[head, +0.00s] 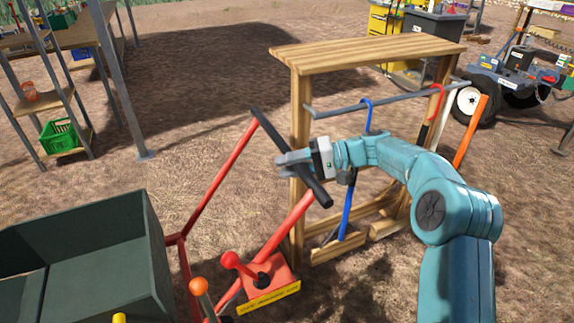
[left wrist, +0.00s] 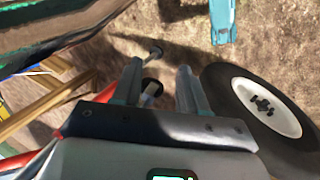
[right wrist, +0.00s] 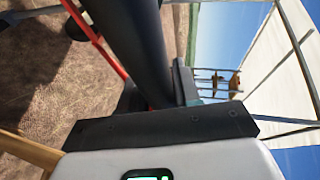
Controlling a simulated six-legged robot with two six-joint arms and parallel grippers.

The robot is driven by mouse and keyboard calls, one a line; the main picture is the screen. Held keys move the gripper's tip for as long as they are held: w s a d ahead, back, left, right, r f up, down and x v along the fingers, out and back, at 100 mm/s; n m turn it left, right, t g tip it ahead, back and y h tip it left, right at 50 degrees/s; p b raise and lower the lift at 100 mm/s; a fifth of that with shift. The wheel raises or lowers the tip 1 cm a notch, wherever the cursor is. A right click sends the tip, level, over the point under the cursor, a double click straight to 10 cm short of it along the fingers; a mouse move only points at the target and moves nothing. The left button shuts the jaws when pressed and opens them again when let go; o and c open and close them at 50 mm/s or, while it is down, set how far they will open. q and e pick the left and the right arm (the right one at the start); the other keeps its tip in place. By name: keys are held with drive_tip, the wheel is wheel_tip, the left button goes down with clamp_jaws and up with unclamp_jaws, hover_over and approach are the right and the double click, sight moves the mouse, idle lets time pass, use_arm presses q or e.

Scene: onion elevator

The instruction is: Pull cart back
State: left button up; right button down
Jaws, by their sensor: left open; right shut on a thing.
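The cart shows at the lower left of the head view, with a dark green bin (head: 84,262) and a red handle frame (head: 222,178). Its black handle bar (head: 262,125) slants across the top of the frame. In the right wrist view the thick black bar (right wrist: 135,40) passes between the jaws and hides one finger. My left gripper is outside the head view. In the left wrist view it (left wrist: 158,88) is open, with its fingers apart above the ground near a black-tyred wheel (left wrist: 262,105).
A wooden rack (head: 365,50) with hanging tools on a grey rail stands just beyond the handle. A red lever box (head: 268,280) is at the bottom. Metal shelving with a green crate (head: 62,137) stands at left. A wheeled machine (head: 520,75) is at far right.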

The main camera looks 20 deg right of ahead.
drive_tip(key=shift+d, duration=0.2)
drive_tip(key=c, duration=1.1)
unclamp_jaws()
drive_tip(key=shift+o, duration=1)
drive_tip(key=shift+d, duration=0.1)
drive_tip(key=p+v, duration=0.2)
drive_tip(key=v, duration=1.4)
drive_tip(key=shift+s, duration=0.15)
